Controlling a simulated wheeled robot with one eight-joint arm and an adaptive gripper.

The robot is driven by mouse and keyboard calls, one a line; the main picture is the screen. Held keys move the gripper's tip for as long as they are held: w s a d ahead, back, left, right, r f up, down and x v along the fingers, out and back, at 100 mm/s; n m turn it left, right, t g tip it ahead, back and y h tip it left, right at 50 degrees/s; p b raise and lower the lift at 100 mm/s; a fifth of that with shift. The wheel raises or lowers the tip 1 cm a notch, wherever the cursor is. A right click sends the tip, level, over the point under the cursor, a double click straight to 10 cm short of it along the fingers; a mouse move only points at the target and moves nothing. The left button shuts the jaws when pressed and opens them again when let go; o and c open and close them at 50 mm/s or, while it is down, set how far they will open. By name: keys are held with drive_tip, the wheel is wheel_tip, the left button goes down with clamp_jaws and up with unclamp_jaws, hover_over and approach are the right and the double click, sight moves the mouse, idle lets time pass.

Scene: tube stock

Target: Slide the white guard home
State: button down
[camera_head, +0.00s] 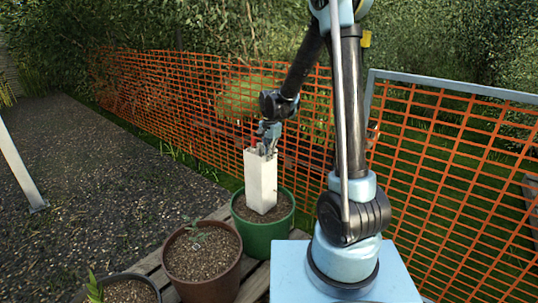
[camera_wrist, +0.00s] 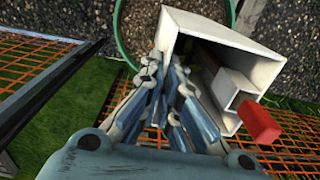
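The white guard (camera_head: 261,182) is a tall, square, open-ended tube. In the head view it stands about upright, its lower end at the soil inside the green pot (camera_head: 272,230). My gripper (camera_head: 268,142) is at its top edge. In the wrist view the guard's open mouth (camera_wrist: 205,25) faces the camera, and the fingers (camera_wrist: 166,62) close together on its near-left wall, one on each side. A small white channel (camera_wrist: 230,90) and a red block (camera_wrist: 258,122) show at its right side.
A brown pot (camera_head: 203,282) with a small seedling stands left of the green pot, with another pot (camera_head: 128,290) at the lower left. They stand on wooden slats. Orange mesh fence (camera_head: 180,100) runs close behind. Open gravel (camera_head: 90,170) lies left.

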drive_tip(key=c, duration=1.7)
unclamp_jaws()
wheel_tip(320, 180, up, 12)
drive_tip(key=shift+d+f, duration=0.1)
drive_tip(key=shift+s+d, duration=0.1)
